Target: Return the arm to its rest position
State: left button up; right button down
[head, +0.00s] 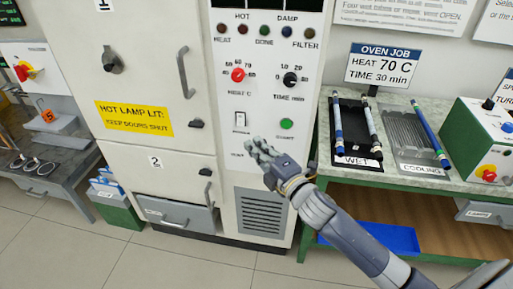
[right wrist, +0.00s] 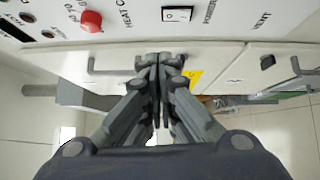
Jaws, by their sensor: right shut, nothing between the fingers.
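My right gripper (head: 260,150) is in front of the oven's control panel (head: 265,100) in the head view, just left of the green button (head: 287,124) and below the power switch (head: 241,120). In the right wrist view my right gripper (right wrist: 160,58) has its fingers together and empty. The red knob also shows there (right wrist: 91,20), as does the switch (right wrist: 178,14). Whether the fingertips touch the panel cannot be told. My right arm reaches in from the lower right. My left gripper is not in view.
A bench at the right bears a black WET tray (head: 357,158) with rods, a grey COOLING rack (head: 405,135) with a blue rod, and a green-white box (head: 478,140). The oven doors (head: 140,75) are shut. A blue tray (head: 375,238) lies under the bench. Floor in front is clear.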

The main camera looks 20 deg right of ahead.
jog(key=shift+a, duration=0.1)
dwell(0.3)
jog(key=s+d+f+m+g+h, duration=0.1)
jog(key=d+f+m+g, duration=0.15)
jog(key=f, duration=0.95)
jog(key=s+d+f+m+g+h, duration=0.15)
jog(key=f+m, duration=0.25)
jog(key=f, duration=0.8)
jog(key=s+d+f+m+g+h, duration=0.1)
jog(key=s+f+m+g, duration=0.1)
jog(key=s+f, duration=0.45)
jog(key=s+d+f+m+g, duration=0.1)
jog(key=s+f+m+g, duration=0.15)
jog(key=f, duration=0.75)
jog(key=s+a+f+m+g, duration=0.2)
jog(key=s+f+m+g, duration=0.25)
jog(key=s+f, duration=1.35)
jog(key=s+a+f+m+g, duration=0.1)
jog(key=s+f+g, duration=0.1)
jog(key=s, duration=0.8)
jog(key=s+a+f+m+g, duration=0.1)
jog(key=s+a+f+g, duration=0.1)
jog(key=s, duration=0.9)
jog(key=shift+a+f+m, duration=0.2)
jog(key=shift+a+m, duration=0.05)
jog(key=shift+m, duration=0.1)
